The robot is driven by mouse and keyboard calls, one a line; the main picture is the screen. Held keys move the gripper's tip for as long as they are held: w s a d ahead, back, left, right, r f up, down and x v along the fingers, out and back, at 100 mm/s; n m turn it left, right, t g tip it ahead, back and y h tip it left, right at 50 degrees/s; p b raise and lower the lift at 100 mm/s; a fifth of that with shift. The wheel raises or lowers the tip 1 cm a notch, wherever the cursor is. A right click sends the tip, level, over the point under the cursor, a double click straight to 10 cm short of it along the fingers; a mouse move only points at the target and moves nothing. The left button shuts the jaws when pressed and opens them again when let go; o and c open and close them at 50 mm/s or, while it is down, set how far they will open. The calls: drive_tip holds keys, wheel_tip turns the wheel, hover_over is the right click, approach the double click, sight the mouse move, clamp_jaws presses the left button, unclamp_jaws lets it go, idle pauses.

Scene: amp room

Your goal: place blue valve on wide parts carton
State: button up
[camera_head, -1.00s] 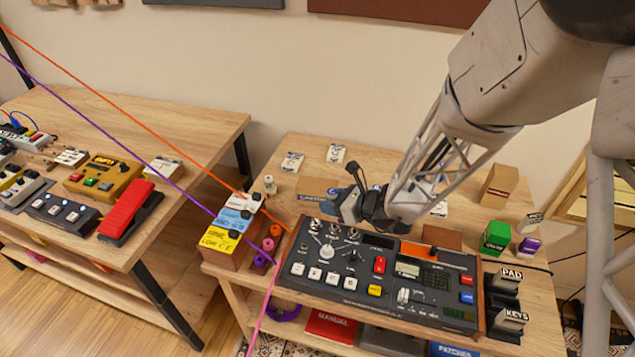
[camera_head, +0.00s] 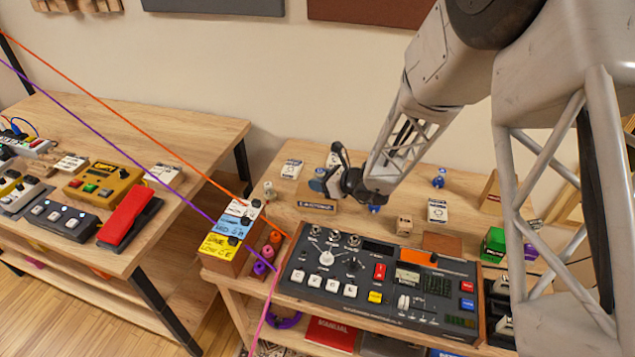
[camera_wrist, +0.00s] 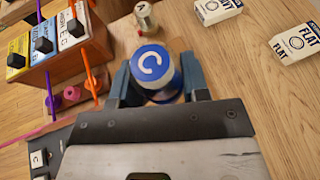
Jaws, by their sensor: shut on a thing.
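The blue valve (camera_wrist: 150,64) has a round blue cap with a white C and a silver body. My gripper (camera_wrist: 152,84) is shut on it, one blue-grey finger on each side, in the wrist view. In the head view my gripper (camera_head: 324,182) is above the back left of the right bench, and the valve is mostly hidden there. A low brown carton with a dark label (camera_head: 318,205), which looks like the wide parts carton, lies just below and in front of my gripper. The gripper hides part of it. I cannot tell whether the valve touches it.
White packs (camera_head: 291,168) and a small silver item (camera_head: 268,188) stand near my gripper. Another blue-topped item (camera_head: 438,178) and a small tan box (camera_head: 403,225) stand to the right.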

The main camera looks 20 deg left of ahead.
sight(317, 173)
drive_tip(key=shift+w+a+f, duration=0.1)
drive_tip(key=shift+w+a, duration=0.25)
drive_tip(key=shift+w, duration=0.2)
drive_tip(key=shift+w+a, duration=0.3)
drive_tip(key=shift+w, duration=0.25)
drive_tip(key=shift+w+a+f, duration=0.1)
drive_tip(key=shift+w+a, duration=0.15)
drive_tip(key=shift+w, duration=0.1)
drive_tip(key=shift+f, duration=1.7)
drive_tip(key=shift+f, duration=0.15)
drive_tip(key=o, duration=0.9)
drive_tip(key=shift+o, duration=0.2)
drive_tip(key=shift+d+r, duration=0.1)
drive_tip(key=shift+r, duration=0.1)
drive_tip(key=v, duration=1.2)
